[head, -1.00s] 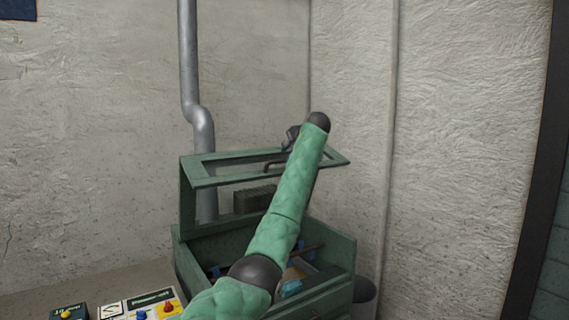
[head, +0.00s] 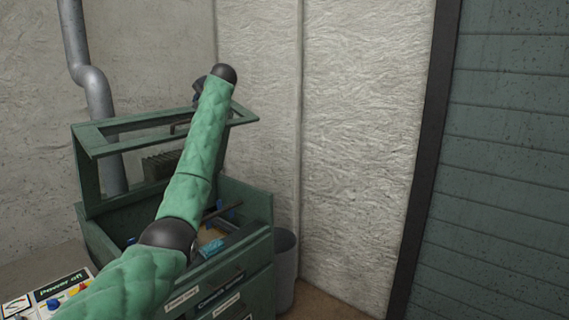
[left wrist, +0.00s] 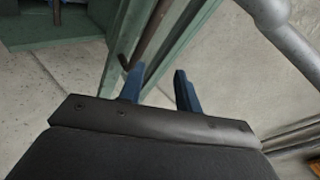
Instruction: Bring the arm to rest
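My left arm reaches across a green cabinet (head: 262,205) whose framed lid (head: 95,150) stands raised. My left gripper (head: 198,92) is at the far end of the arm, by the lid's top edge, small and partly hidden by the wrist in the head view. In the left wrist view its two blue fingers (left wrist: 160,88) are spread, with nothing between them. A dark handle bar (left wrist: 148,32) on the green lid frame lies just beyond the left finger; I cannot tell whether they touch. My right gripper is not in view.
The open cabinet holds loose items, including a light-blue one (head: 212,247). A control panel (head: 60,288) is at lower left. A grey bin (head: 285,265) stands right of the cabinet. A metal pipe (head: 95,88) runs behind it. A dark slatted wall (head: 510,160) is at right.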

